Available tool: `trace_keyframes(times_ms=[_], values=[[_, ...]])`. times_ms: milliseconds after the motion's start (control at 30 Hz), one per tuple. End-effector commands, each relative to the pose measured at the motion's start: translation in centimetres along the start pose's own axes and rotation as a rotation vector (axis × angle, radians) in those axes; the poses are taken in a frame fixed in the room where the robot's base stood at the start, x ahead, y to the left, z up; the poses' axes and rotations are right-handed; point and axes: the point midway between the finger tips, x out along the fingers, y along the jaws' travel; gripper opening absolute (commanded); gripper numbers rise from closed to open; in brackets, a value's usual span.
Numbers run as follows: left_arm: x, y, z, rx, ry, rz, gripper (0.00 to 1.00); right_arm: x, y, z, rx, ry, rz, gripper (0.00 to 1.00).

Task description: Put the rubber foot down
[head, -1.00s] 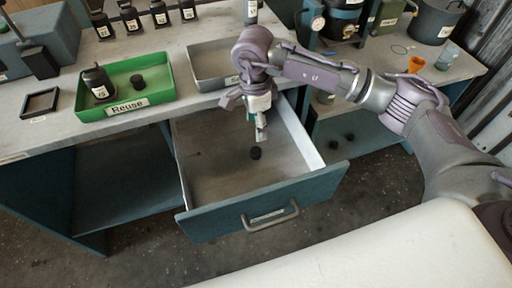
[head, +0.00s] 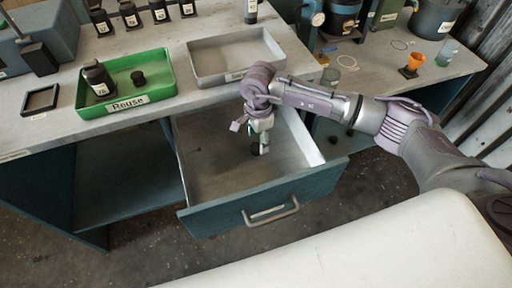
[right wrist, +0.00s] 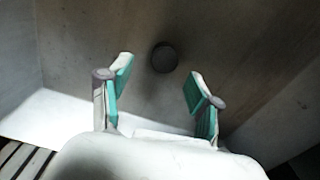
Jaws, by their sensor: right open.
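The rubber foot, a small dark round piece (right wrist: 165,58), lies on the floor of the open drawer (head: 205,165). In the right wrist view it is just beyond the gap between my fingertips, with no finger touching it. My right gripper (right wrist: 158,85) is open, with teal pads apart and nothing between them. In the head view my right gripper (head: 260,147) is low inside the drawer, and a dark patch beside its fingers seems to be the foot, mostly hidden. My left gripper is out of view.
A green Reuse tray (head: 167,92) on the bench holds a black bottle (head: 98,80) and a dark round piece (head: 138,78). A grey tray (head: 205,80) stands behind my right arm. The drawer front (head: 225,212) and side walls surround the gripper. An orange cup (head: 411,63) stands at right.

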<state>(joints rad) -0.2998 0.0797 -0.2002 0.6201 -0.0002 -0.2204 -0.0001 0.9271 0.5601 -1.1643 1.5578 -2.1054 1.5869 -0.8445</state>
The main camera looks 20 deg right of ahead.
Motion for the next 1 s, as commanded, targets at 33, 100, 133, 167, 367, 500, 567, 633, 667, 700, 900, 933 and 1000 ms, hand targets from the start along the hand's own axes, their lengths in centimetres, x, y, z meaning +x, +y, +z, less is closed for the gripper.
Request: trace_keyframes(times_ms=[33,100,133,167,367,500,567,633,667,700,900,933,1000], values=[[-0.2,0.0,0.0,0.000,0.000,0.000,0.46,0.8,-0.1,0.2,0.000,-0.001,0.005,0.63],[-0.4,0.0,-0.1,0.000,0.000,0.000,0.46,1.9,-0.3,0.3,0.001,0.000,0.005,0.63],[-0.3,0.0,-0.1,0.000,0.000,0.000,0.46,2.4,-0.3,0.2,0.001,0.000,0.005,0.63],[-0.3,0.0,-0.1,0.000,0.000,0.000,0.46,2.8,-0.3,0.2,0.001,-0.001,0.004,0.63],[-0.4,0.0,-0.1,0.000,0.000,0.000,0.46,3.9,-0.4,0.2,-0.001,0.000,0.001,0.63],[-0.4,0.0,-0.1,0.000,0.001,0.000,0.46,3.9,-0.4,0.2,-0.001,0.000,0.001,0.63],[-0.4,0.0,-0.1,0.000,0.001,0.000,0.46,3.9,-0.4,0.2,-0.001,0.000,0.001,0.56],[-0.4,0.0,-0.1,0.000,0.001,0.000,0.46,3.9,-0.4,0.2,-0.001,0.000,0.001,0.45],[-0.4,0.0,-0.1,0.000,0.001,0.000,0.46,3.8,-0.4,0.2,-0.001,0.000,0.001,0.40],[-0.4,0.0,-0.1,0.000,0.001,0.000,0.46,3.8,-0.4,0.2,-0.001,0.000,0.001,0.33],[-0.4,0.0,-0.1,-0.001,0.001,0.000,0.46,3.8,-0.4,0.2,-0.001,0.000,0.001,0.05],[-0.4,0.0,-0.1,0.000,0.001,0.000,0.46,3.8,-0.4,0.2,-0.001,0.000,0.001,0.05],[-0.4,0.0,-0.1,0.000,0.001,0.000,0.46,3.8,-0.4,0.2,-0.001,0.000,0.001,0.05]])
